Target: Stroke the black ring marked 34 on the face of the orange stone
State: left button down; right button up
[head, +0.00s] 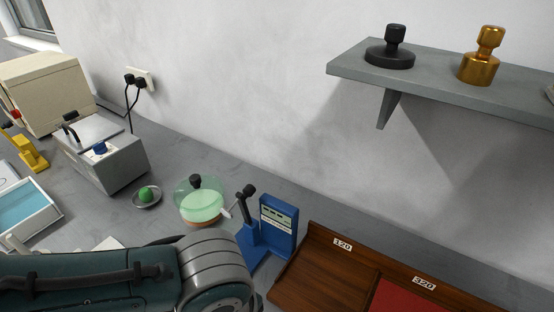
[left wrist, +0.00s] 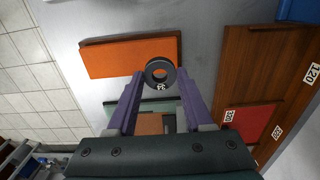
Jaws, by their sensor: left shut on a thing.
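My left gripper (left wrist: 160,90) shows in the left wrist view, its two purple fingers shut on a black ring (left wrist: 152,66). A small white label with dark marks sits on the ring's near side; it is upside down and too small to read surely. The orange stone (left wrist: 115,58), a flat slab with a dark edge, lies just beyond the fingertips. The ring overlaps the stone's lower right part in the picture; I cannot tell whether they touch. The head view shows only my left arm, not the gripper, ring or stone. My right gripper is in neither view.
A wooden tray (head: 310,272) with numbered labels and a red patch stands to the right. A blue device (head: 279,226), a glass-domed dish (head: 199,203) and a grey box (head: 113,163) stand along the wall. A shelf (head: 350,68) holds a black and a brass weight.

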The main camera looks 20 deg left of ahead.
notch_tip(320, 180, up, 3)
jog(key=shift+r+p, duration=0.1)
jog(key=shift+p, duration=1.1)
